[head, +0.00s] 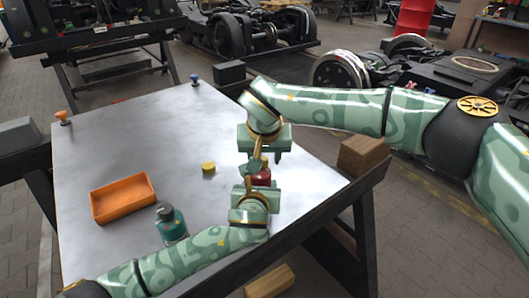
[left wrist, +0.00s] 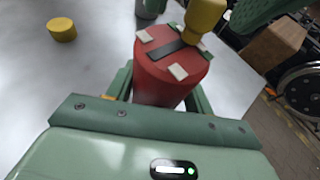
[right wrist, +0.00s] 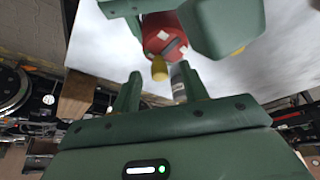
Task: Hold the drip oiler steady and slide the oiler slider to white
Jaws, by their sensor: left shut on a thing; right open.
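The drip oiler is a red cylinder (left wrist: 172,72) with pale patches and a dark slot on its top. It also shows in the head view (head: 262,178) and the right wrist view (right wrist: 160,33). My left gripper (head: 257,186) is shut around its body. A yellow knob (left wrist: 204,18), seemingly the oiler slider, stands up at one end of the slot; it also shows in the right wrist view (right wrist: 159,69). My right gripper (head: 264,155) is open, its fingers pointing at the oiler. The knob lies between and beyond its fingertips, seemingly not gripped.
An orange tray (head: 122,199), a teal bottle (head: 171,224) and a yellow disc (head: 208,168) are on the grey table (head: 135,130). An orange knob (head: 62,116) and a blue knob (head: 195,80) sit at its edges. A wooden block (head: 362,155) is at the right edge.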

